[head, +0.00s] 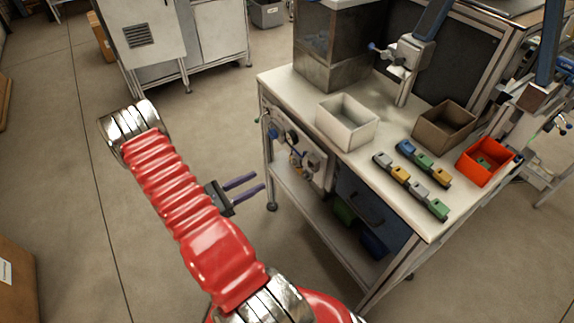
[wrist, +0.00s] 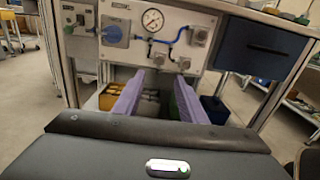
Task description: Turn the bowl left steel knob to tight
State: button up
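In the wrist view a pale panel (wrist: 135,48) on the cart's side carries a round gauge (wrist: 152,20), a blue round fitting (wrist: 115,31) and a blue tube. Two small steel parts, a left one (wrist: 158,58) and a right one (wrist: 183,63), sit low on the panel. They look like knobs, but which is the bowl's left knob and how it is turned are too small to tell. My gripper (wrist: 158,78) is open and empty, its purple fingers pointing at the panel's lower part. In the head view my gripper (head: 260,180) is left of the panel (head: 302,158), apart from it.
The cart top (head: 285,80) holds a white bin (head: 347,121), a brown bin (head: 444,126), a red bin (head: 485,162) and rows of small coloured blocks. A dark blue drawer (wrist: 258,49) is right of the panel. Bins stand on the lower shelf. Floor left of the cart is clear.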

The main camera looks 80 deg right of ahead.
aim_at(291, 163)
jog(key=shift+x, duration=6.85)
jog(key=shift+c, duration=0.3)
